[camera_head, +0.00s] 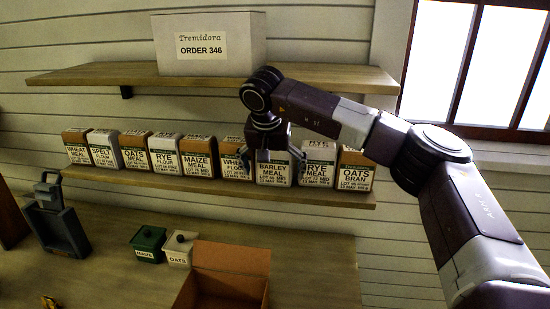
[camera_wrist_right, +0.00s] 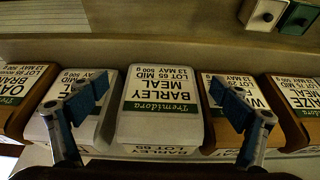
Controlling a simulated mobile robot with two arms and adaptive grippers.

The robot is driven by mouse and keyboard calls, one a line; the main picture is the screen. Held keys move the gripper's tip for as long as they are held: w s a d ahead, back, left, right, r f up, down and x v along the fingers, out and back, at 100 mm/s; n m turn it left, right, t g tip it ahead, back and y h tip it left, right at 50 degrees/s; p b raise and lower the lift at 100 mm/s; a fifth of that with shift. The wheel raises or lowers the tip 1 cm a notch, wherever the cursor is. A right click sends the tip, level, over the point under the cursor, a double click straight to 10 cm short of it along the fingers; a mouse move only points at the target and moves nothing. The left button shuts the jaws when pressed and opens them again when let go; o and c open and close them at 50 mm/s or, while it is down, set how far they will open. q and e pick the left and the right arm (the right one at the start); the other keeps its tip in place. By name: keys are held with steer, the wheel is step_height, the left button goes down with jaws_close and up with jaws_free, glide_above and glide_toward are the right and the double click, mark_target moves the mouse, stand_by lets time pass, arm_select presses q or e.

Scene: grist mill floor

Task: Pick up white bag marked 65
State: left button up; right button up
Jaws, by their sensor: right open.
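A white bag labelled BARLEY MEAL (camera_head: 273,178), lot 65, stands upright on the lower wall shelf, between a brown-topped wheat bag (camera_head: 235,173) and a white rye meal bag (camera_head: 318,168). In the right wrist view the barley bag (camera_wrist_right: 160,118) appears upside down, and LOT 65 reads on its label. My right gripper (camera_head: 272,157) is open and empty in front of it. Its fingers show on either side of the bag in the wrist view (camera_wrist_right: 158,88), covering parts of both neighbours. Contact with the bag cannot be told. My left gripper is out of view.
Several more white and brown bags stand close together along the lower shelf (camera_head: 225,186). A white order box (camera_head: 225,60) sits on the upper shelf (camera_head: 110,73). Below, the bench holds an open brown box (camera_head: 232,258), green tin (camera_head: 147,243), white tin (camera_head: 180,249) and grey device (camera_head: 62,228).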

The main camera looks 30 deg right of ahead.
steer(key=shift+p+x, duration=0.35)
steer(key=shift+x, duration=0.8)
steer(key=shift+w+f, duration=0.2)
steer(key=shift+f, duration=0.05)
steer(key=shift+d, duration=0.1)
steer(key=c, duration=1.2)
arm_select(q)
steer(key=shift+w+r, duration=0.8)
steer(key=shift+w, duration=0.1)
arm_select(e)
steer(key=shift+r, duration=0.1)
steer(key=c, duration=0.5)
steer(key=shift+w, duration=0.1)
steer(key=shift+c, duration=0.2)
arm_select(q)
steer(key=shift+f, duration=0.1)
